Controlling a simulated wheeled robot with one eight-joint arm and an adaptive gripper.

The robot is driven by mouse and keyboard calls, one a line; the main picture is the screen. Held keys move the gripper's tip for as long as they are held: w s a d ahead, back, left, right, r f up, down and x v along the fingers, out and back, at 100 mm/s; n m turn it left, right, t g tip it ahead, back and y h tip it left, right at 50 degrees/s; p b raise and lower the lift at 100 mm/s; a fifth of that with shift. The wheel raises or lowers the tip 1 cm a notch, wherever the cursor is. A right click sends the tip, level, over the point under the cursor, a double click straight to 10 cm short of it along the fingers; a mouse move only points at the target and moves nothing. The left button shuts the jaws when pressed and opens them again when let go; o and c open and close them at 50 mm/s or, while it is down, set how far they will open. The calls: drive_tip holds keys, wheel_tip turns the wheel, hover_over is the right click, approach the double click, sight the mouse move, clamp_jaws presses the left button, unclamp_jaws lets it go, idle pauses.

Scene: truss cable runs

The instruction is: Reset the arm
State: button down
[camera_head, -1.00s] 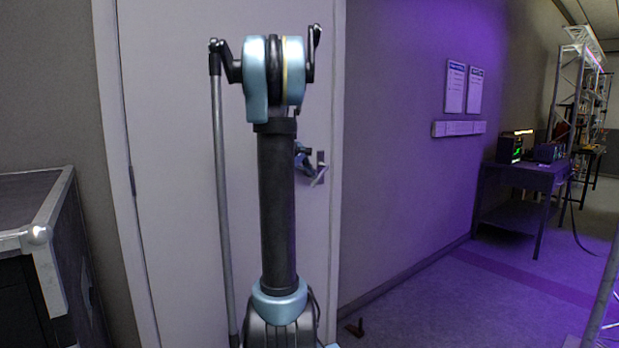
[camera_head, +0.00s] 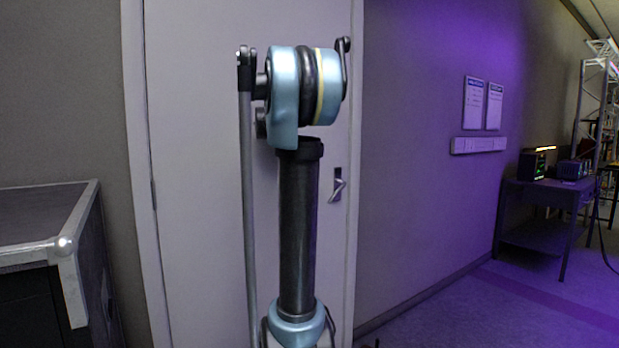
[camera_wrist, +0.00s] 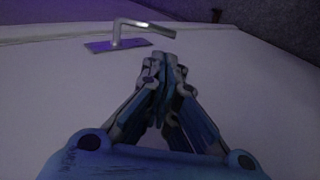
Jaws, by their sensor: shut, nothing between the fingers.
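My gripper (camera_wrist: 160,62) shows in the wrist view with its fingers together and nothing between them. It points toward a pale door, with the door's metal lever handle (camera_wrist: 143,27) just beyond and to the left of the fingertips. I see a gap in the picture between fingertips and handle; touching cannot be made out. In the head view my arm stands upright in front of the door (camera_head: 200,180), and my gripper is hidden behind it. The handle (camera_head: 337,186) shows to the right of my arm.
A dark case with metal edges (camera_head: 45,256) stands close at the left. At the right are wall notices (camera_head: 474,103), a table (camera_head: 540,195) with lit equipment, and a truss (camera_head: 590,100). The floor between door and table is clear.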

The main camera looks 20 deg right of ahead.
idle(0.4)
drive_tip(key=s+a+f+m+y, duration=0.1)
drive_tip(key=s+a+f+y, duration=0.2)
drive_tip(key=s+a+f, duration=0.4)
drive_tip(key=s+a+f+y, duration=0.2)
drive_tip(key=s+a+f, duration=0.6)
drive_tip(key=s+f, duration=0.6)
drive_tip(key=s+a+f+m+y, duration=0.1)
drive_tip(key=s+a+f+y, duration=0.2)
drive_tip(key=s+a+f, duration=0.5)
drive_tip(key=s+f, duration=0.3)
drive_tip(key=s, duration=0.3)
drive_tip(key=shift+s+f+m+g+y, duration=0.3)
drive_tip(key=shift+s, duration=0.1)
drive_tip(key=shift+a, duration=0.1)
drive_tip(key=shift+w+f, duration=0.2)
drive_tip(key=shift+w, duration=0.25)
